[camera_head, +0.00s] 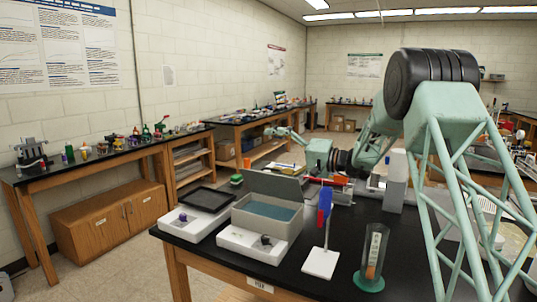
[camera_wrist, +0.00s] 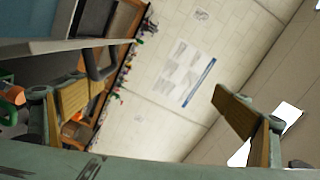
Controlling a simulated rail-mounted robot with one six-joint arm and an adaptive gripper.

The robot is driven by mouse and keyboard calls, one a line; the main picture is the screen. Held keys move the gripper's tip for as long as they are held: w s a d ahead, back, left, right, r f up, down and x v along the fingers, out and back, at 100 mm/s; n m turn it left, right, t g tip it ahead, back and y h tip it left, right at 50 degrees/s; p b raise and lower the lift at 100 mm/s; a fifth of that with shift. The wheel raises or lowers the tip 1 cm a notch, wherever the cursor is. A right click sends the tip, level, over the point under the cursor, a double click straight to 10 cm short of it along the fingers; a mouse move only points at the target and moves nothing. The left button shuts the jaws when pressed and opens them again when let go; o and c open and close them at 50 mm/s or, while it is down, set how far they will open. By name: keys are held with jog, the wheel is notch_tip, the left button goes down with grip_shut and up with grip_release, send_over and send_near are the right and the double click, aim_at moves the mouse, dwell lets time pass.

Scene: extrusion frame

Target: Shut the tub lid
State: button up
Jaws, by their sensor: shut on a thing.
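The tub (camera_head: 268,222) is a grey box on the black bench in the head view, with its blue-grey inside showing. Its grey tub lid (camera_head: 275,186) stands raised, tilted up at the back of the tub. My gripper (camera_head: 312,150) is behind and above the lid in the head view; its fingertips are hard to make out there. In the wrist view my gripper's two tan-padded fingers (camera_wrist: 155,103) stand apart, with the far wall showing between them. A grey panel edge (camera_wrist: 60,46) lies beside the left finger. I cannot make out anything held between the pads.
A red-and-blue paddle on a white stand (camera_head: 320,262) and a green-based cylinder (camera_head: 374,262) stand at right. A black tray (camera_head: 188,199) lies at left.

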jog(key=shift+s+d+r+b, duration=0.25)
jog(key=shift+d+r+b, duration=0.05)
jog(key=shift+d+r, duration=0.55)
jog(key=shift+c, duration=0.2)
jog(key=shift+s+d+r, duration=0.25)
jog(key=shift+s+d, duration=0.1)
jog(key=shift+d, duration=0.05)
jog(key=c, duration=0.7)
jog(key=shift+s+d+f, duration=0.1)
jog(key=shift+s+d, duration=0.1)
jog(key=c, duration=1)
jog(key=shift+w+d+f+b, duration=0.1)
jog(key=shift+w+f+b, duration=0.1)
jog(key=shift+f+b, duration=0.15)
jog(key=c, duration=0.6)
jog(key=shift+s+d, duration=0.2)
jog(key=shift+s, duration=0.15)
jog(key=shift+d+f+b, duration=0.15)
jog(key=shift+d+b, duration=0.15)
jog(key=shift+b+v, duration=1.15)
jog(key=shift+v, duration=4.5)
